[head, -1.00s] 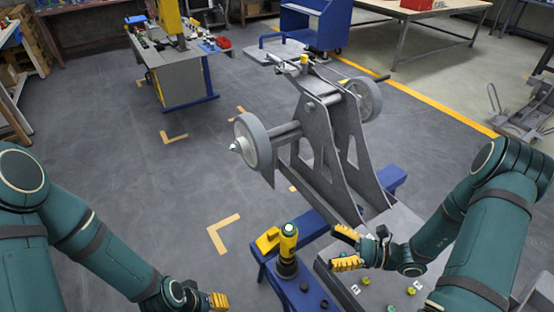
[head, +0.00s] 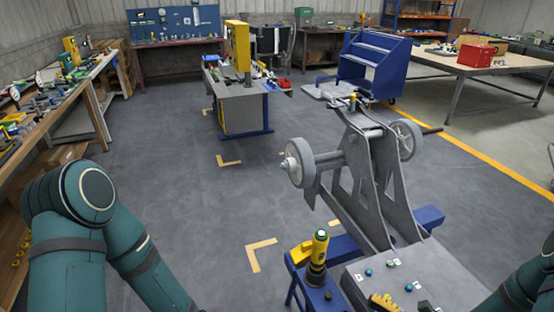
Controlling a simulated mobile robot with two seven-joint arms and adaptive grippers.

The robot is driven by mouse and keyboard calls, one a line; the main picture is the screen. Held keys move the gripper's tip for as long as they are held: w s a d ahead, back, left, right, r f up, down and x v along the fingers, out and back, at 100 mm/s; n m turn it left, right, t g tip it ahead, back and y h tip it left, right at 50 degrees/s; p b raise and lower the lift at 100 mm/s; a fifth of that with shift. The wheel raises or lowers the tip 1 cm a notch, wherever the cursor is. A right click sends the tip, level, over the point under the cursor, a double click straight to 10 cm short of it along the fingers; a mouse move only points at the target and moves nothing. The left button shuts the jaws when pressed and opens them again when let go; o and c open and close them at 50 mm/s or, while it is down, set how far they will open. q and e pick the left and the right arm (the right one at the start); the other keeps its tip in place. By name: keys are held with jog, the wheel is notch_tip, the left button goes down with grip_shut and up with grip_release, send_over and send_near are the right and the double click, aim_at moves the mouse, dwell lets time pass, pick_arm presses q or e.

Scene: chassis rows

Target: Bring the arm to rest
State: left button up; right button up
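My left arm (head: 78,205) comes in from the left and bends down past the bottom edge. Its gripper is out of view. A small part of my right arm (head: 522,290) shows in the lower right corner. Yellow ridged tips, seemingly of my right gripper (head: 384,302), show at the bottom edge over the grey panel (head: 440,270). The rest of that gripper is cut off, so its opening and anything in it cannot be told.
A grey chassis frame with wheels (head: 375,180) stands ahead on a blue stand (head: 425,218). A yellow-and-black tool (head: 318,255) stands upright beside the panel. A cluttered workbench (head: 50,110) runs along the left. The middle floor is open.

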jog(key=s+a+f+n+g+h, duration=0.8)
jog(key=f+n+g, duration=0.15)
jog(key=n, duration=0.25)
jog(key=w+a+n+t+h, duration=0.4)
jog(key=w+n+t, duration=0.1)
jog(key=n, duration=0.3)
jog(key=shift+w+h, duration=0.3)
jog(key=shift+w, duration=0.15)
jog(key=shift+f, duration=0.1)
